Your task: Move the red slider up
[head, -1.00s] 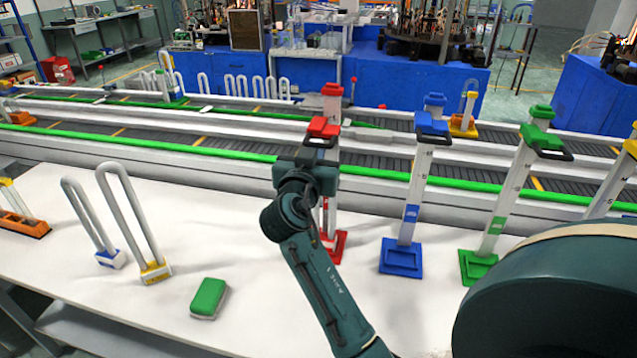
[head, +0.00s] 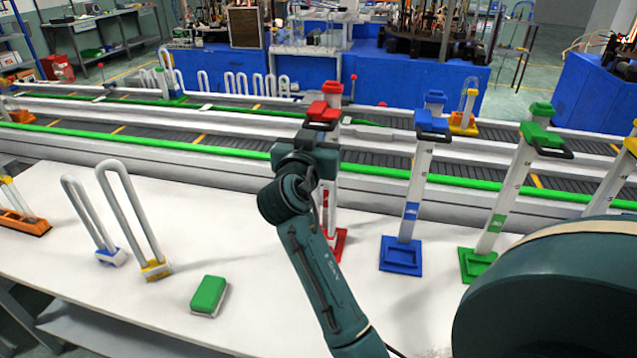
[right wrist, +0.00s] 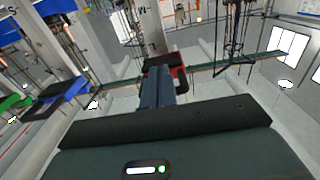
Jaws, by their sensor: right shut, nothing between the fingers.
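The red slider (head: 324,110) sits high on its white upright post, close below the red top cap (head: 331,88). Its dark handle sticks out toward me. The red base (head: 338,243) stands on the table, partly behind my right arm. My right gripper (head: 319,130) is shut and empty, with its tips right under the slider's handle. In the right wrist view the shut fingers (right wrist: 158,75) point up at the red and black handle (right wrist: 165,60). They seem to touch it from below. My left gripper is not in view.
A blue-slider post (head: 418,170) and a green-slider post (head: 505,200) stand to the right. A green-topped block (head: 209,295) and two white loops (head: 133,220) are on the table (head: 250,240) to the left. A conveyor (head: 220,160) runs behind.

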